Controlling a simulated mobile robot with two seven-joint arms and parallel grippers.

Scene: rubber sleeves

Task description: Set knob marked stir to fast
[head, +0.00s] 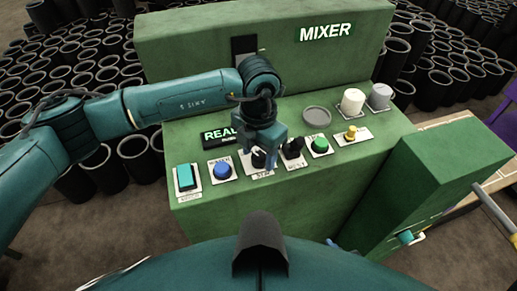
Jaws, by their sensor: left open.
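The green mixer panel (187,222) carries a row of controls. The black knob (258,161) with a label below it, which seems to read STIR, sits in the middle of the front row. My left gripper (264,157) is over this knob, pointing down, with its jaws open around or just above it. The gripper hides much of the knob, so its pointer and setting cannot be read. I cannot tell whether the fingers touch it. My right gripper is not in view.
Close to the right of the knob are another black knob (293,148) and a green button (320,146). A blue button (222,170) and a teal switch (185,177) are to the left. A yellow control (352,133) is farther right. Black sleeves (432,90) stand around the machine.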

